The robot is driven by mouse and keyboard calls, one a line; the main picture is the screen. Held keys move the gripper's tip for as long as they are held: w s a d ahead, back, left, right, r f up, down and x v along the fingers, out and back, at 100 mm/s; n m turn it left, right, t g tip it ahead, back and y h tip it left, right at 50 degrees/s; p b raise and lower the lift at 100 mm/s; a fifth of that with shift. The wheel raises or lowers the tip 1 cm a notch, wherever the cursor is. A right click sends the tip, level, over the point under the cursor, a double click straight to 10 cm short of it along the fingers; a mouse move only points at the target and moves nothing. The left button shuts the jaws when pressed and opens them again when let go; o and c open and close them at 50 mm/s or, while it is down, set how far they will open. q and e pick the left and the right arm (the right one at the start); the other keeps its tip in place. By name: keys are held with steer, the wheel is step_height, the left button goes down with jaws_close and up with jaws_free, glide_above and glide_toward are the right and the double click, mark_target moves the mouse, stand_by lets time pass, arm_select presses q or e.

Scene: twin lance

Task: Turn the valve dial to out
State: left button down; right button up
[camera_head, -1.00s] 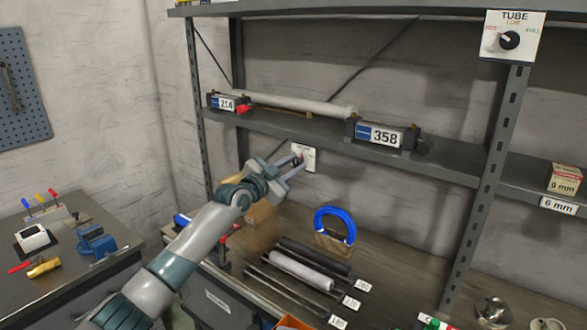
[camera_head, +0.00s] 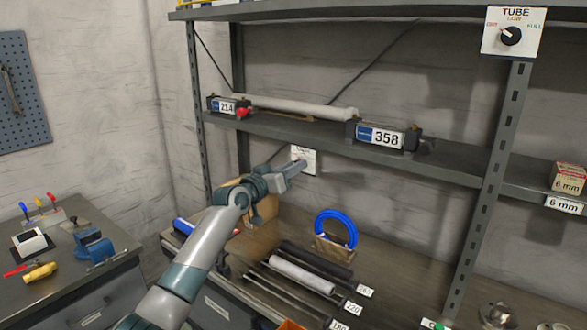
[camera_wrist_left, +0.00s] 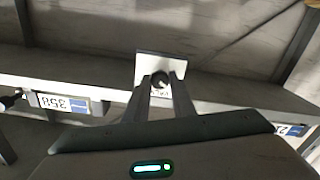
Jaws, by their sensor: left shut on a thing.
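In the left wrist view the plate (camera_wrist_left: 173,63) carries a dark round dial (camera_wrist_left: 161,79). My left gripper (camera_head: 301,166) reaches the plate. In the left wrist view its fingers (camera_wrist_left: 161,84) are shut on the dial, one on each side. The dial's setting cannot be read. A larger TUBE plate (camera_head: 495,45) at the upper right is marked OUT, LOW and FULL; its black knob (camera_head: 511,36) has a white pointer towards the left.
The middle shelf (camera_head: 290,130) runs just above my left gripper and bears the 214 and 358 clamps with a pale tube. A side bench with tools is at the left.

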arm_select(q)
steer(key=shift+f+n, duration=0.1)
steer(key=shift+n, duration=0.4)
steer(key=c, duration=1.5)
jaws_free()
steer(key=shift+s, duration=0.1)
steer(key=b+v, duration=0.4)
steer(key=v, duration=1.3)
steer(key=shift+a+b, duration=0.15)
steer(key=shift+b, duration=0.15)
arm_select(e)
steer(key=shift+t, duration=0.5)
steer(key=w+f, duration=0.1)
steer(key=f, duration=0.1)
steer(key=w+a+f, duration=0.1)
steer(key=w, duration=0.1)
steer(key=shift+w+a+f, duration=0.2)
steer(key=shift+w+f, duration=0.1)
steer(key=shift+f, duration=0.1)
steer(key=shift+s, duration=0.1)
